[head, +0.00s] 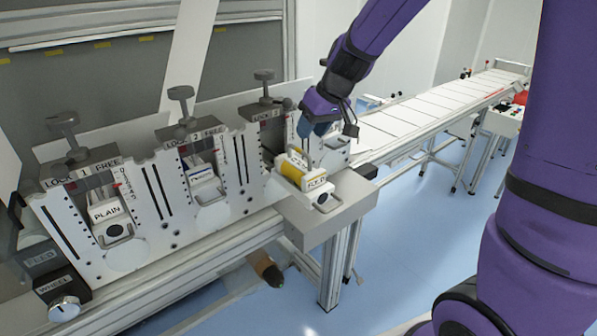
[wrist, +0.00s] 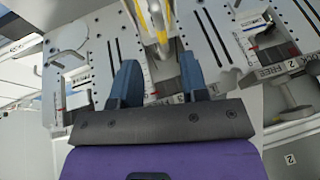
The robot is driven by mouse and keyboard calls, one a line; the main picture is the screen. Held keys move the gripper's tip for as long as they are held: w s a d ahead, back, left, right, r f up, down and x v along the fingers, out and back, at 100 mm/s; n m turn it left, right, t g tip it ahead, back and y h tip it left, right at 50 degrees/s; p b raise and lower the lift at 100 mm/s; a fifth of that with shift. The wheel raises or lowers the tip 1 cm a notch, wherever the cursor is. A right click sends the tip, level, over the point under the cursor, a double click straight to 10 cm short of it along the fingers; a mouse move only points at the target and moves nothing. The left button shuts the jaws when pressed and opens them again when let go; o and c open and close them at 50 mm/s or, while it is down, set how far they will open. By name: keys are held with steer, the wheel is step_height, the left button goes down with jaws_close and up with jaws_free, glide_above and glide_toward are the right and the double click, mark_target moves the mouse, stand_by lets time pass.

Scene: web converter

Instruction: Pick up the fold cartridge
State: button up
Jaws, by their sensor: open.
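A white cartridge with yellow sides and a metal handle (head: 298,171) sits on the grey ledge at the right end of the station, in front of lane 3. I take it for the fold cartridge; its front label is too small to read surely. In the wrist view my gripper (wrist: 158,72) shows two blue fingers spread apart. A yellow and grey piece (wrist: 156,25), apparently the cartridge, lies beyond the gap between them. I cannot tell whether the fingers touch the handle.
Cartridges sit in lane 1, marked PLAIN (head: 106,211), and in lane 2 (head: 203,183). Clamp knobs (head: 182,95) stand up above the white front plate. A long conveyor (head: 430,110) runs off behind at the right. The blue floor in front is mostly clear.

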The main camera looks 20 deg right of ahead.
mark_target(298, 148)
steer(key=shift+x, duration=3.85)
steer(key=shift+w+a+r, duration=0.1)
steer(key=shift+a, duration=0.05)
steer(key=shift+c, duration=0.3)
jaws_close()
